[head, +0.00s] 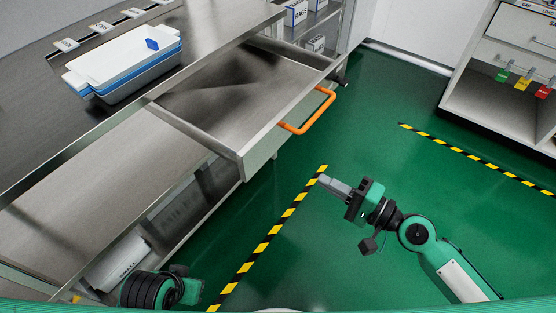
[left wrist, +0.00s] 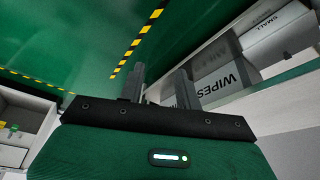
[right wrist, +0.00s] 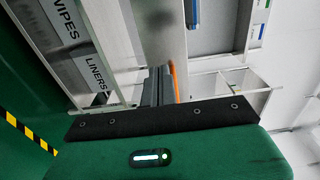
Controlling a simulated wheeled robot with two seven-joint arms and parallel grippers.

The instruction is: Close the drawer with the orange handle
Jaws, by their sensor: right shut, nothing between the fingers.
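The steel drawer (head: 258,157) under the steel counter is pulled out and looks empty inside. Its orange handle (head: 318,115) is on the front face. My right gripper (head: 325,183) is shut and empty, in front of the drawer and apart from the handle. In the right wrist view, the shut right fingers (right wrist: 157,86) partly cover the orange handle (right wrist: 174,82) beyond them. My left arm shows at the bottom left of the head view, with its fingertips not clear there. In the left wrist view, the left gripper (left wrist: 160,85) has its fingers apart with nothing between them.
A white and blue tub (head: 125,70) stands on the counter (head: 60,120). A lower shelf (head: 110,185) lies below the drawer. A white cabinet (head: 500,80) with coloured tags stands at right. The green floor (head: 380,130) before the drawer is clear. A wipes box (left wrist: 225,80) is near my left gripper.

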